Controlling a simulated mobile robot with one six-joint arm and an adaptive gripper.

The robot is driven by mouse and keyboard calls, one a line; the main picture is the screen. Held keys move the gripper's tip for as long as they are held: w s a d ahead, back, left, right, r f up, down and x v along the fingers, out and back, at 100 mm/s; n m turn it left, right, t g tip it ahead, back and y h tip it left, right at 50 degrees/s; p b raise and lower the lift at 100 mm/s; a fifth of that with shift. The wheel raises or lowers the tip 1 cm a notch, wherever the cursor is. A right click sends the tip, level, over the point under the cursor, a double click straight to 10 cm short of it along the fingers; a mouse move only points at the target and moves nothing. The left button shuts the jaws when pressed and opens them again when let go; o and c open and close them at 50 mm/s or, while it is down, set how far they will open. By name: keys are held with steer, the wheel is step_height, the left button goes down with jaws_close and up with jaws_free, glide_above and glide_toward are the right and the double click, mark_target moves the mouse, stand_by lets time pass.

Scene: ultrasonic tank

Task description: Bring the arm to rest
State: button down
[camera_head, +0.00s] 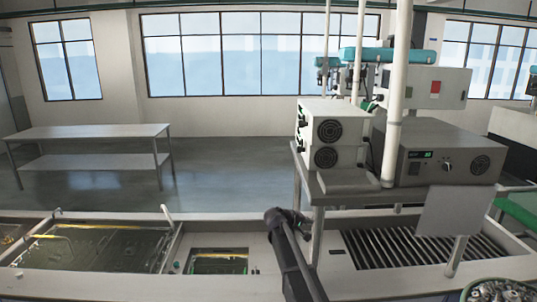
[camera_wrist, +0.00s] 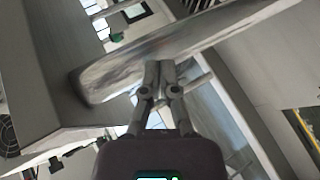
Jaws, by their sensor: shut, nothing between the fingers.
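My gripper (camera_wrist: 158,68) shows in the wrist view, its two fingers closed together and empty. Its tips overlap the lower edge of a pale grey slab (camera_wrist: 200,38) that crosses the view diagonally; I cannot tell whether they touch it. In the head view a dark part of my arm reaches up from the bottom edge, right of the small tank (camera_head: 218,262), and bends near the bench's back rim. The gripper itself cannot be made out there.
A larger liquid-filled tank (camera_head: 95,248) is at left. A raised shelf (camera_head: 335,190) carries a pale fan unit (camera_head: 330,135) and a grey control box (camera_head: 450,155), close right of my arm. A slatted basin (camera_head: 400,247) lies below. An empty table (camera_head: 88,132) stands on open floor behind.

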steer(key=s+d+f+m+g+y+b, duration=0.2)
steer(key=s+f+b, duration=0.1)
steer(key=s+f, duration=0.55)
steer(key=s+d+f+m+g+y+b, duration=0.1)
steer(key=s+d+f+g+y+b, duration=0.3)
steer(key=s, duration=0.7)
steer(key=s+a+f+m+y+b, duration=0.1)
steer(key=s+f, duration=0.3)
steer(key=s, duration=0.4)
steer(key=s+a+f+g+y+b, duration=0.1)
steer(key=s+a+f+y+b, duration=0.1)
steer(key=s+f, duration=0.3)
steer(key=s+a+y, duration=0.1)
steer(key=s, duration=0.3)
steer(key=shift+s+a+f+m+b, duration=0.2)
steer(key=shift+a+m+b, duration=0.1)
steer(key=shift+m+b, duration=0.1)
steer(key=shift+d, duration=0.1)
